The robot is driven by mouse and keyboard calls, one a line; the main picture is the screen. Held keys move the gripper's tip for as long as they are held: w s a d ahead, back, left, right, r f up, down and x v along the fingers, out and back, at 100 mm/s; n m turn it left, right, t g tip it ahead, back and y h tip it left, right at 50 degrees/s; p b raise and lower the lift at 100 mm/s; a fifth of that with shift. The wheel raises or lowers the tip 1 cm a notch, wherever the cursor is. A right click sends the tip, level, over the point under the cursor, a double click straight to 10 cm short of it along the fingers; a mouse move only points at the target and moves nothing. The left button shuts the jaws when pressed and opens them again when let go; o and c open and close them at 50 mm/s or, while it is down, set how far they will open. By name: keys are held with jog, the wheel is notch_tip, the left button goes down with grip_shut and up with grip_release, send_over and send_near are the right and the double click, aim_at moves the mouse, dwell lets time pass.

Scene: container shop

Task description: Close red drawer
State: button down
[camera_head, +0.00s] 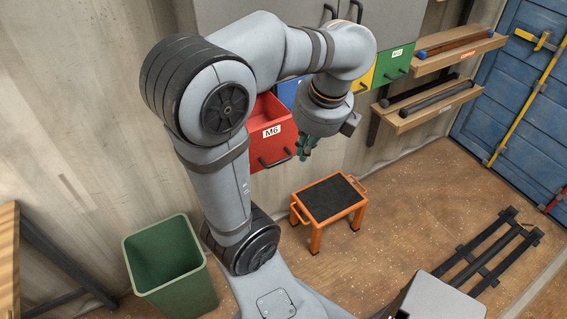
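The red drawer (271,142) is pulled out from the cabinet on the back wall. Its front carries a white label reading "M6" and a dark bar handle (275,161) low down. My gripper (306,150) hangs to the right of the drawer front, close to the handle's right end. It is small and mostly hidden under my wrist, so I cannot tell whether it touches the drawer or how its fingers stand.
Blue (288,93), yellow (364,80) and green (393,66) drawers sit flush to the right. An orange step stool (331,202) stands on the floor below. A green bin (168,262) stands at lower left. Wall shelves (428,104) hold rods at right.

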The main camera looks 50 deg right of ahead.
jog(key=w+d+f, duration=0.2)
jog(key=w+f, duration=0.4)
jog(key=f, duration=0.4)
jog(key=shift+w+d+f, duration=0.15)
jog(key=shift+w+d, duration=0.05)
jog(key=shift+d, duration=0.05)
